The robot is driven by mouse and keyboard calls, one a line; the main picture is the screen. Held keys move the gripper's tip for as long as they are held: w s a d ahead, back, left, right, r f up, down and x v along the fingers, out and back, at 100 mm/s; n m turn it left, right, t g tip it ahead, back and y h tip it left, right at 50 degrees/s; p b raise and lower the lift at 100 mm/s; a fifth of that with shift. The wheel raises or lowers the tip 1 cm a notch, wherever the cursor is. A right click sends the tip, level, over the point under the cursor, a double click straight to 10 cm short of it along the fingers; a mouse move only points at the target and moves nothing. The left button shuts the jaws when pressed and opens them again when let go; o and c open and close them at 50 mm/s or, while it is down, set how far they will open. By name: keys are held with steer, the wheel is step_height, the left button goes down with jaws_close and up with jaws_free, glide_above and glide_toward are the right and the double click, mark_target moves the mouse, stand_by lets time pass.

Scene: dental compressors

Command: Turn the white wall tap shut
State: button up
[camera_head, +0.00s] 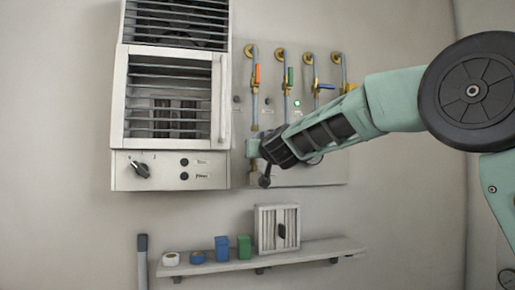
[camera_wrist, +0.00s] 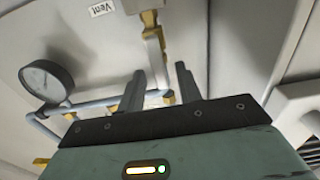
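In the wrist view, a brass fitting (camera_wrist: 150,18) leads down to a pale lever (camera_wrist: 155,55), which looks like the white wall tap. The lever is beyond and between my gripper's two dark fingers (camera_wrist: 160,88). The fingers are apart, and I see nothing held between them. I cannot tell whether they touch the lever. In the head view, my gripper (camera_head: 253,147) is at the lower left of the wall panel, below the orange-handled tap (camera_head: 257,74). The gripper and arm cover that part of the panel, and I cannot make out the white tap there.
Green (camera_head: 291,76) and blue (camera_head: 324,86) handled taps are on the panel. A louvred cabinet (camera_head: 120,160) hangs close left of my gripper. A shelf (camera_head: 310,252) with small items is below. The wrist view shows a gauge (camera_wrist: 46,80), pipe (camera_wrist: 95,103) and "Vent" label (camera_wrist: 102,8).

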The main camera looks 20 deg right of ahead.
steer(key=shift+w, duration=1.1)
jaws_close()
